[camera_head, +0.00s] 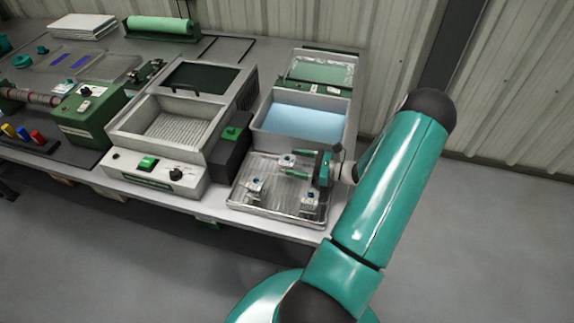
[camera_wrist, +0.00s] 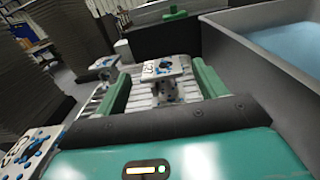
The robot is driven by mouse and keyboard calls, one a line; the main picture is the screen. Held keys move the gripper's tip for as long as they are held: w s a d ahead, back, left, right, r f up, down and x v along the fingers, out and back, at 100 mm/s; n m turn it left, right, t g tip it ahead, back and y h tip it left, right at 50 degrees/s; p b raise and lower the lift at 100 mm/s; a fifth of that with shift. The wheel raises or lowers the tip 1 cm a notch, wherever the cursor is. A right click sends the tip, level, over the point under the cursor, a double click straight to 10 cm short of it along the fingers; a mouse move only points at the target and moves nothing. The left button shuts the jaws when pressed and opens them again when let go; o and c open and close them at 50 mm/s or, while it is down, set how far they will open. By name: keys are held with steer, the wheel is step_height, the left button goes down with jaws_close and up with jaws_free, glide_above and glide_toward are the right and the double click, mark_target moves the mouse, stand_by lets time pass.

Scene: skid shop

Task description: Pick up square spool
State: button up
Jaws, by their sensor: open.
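Several small spool-like pieces with pale, blue-dotted tops stand on a ribbed metal tray (camera_head: 275,193). One piece (camera_wrist: 163,68) has a square-looking top plate on a grey perforated stem. It stands upright between the green fingers of my gripper (camera_wrist: 160,76) in the wrist view, and shows in the head view (camera_head: 287,160). My gripper is open, reaching in low from the right; contact with the piece cannot be made out. Two others stand at the front left (camera_head: 255,186) and front right (camera_head: 309,198) of the tray. Which is the square spool is not certain.
A bin of blue liquid (camera_head: 303,124) stands directly behind the tray, its wall close to my gripper. A dark box with a green top (camera_head: 232,142) and a grey basin machine (camera_head: 165,145) stand to the left. Open floor lies in front of the bench.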

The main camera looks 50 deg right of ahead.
mark_target(281, 159)
steer(key=shift+x, duration=2.75)
steer(key=shift+d+r, duration=0.1)
steer(key=c, duration=1.2)
steer(key=shift+r, duration=0.45)
step_height(281, 159, up, 2)
steer(key=shift+r, duration=0.2)
steer(key=s+r, duration=0.3)
steer(key=s, duration=0.1)
steer(key=s+a+r, duration=0.1)
steer(key=s+r, duration=0.2)
steer(key=s, duration=0.2)
steer(key=s+r, duration=0.3)
steer(key=s, duration=0.2)
steer(key=shift+a+r, duration=0.25)
steer(key=shift+r, duration=0.1)
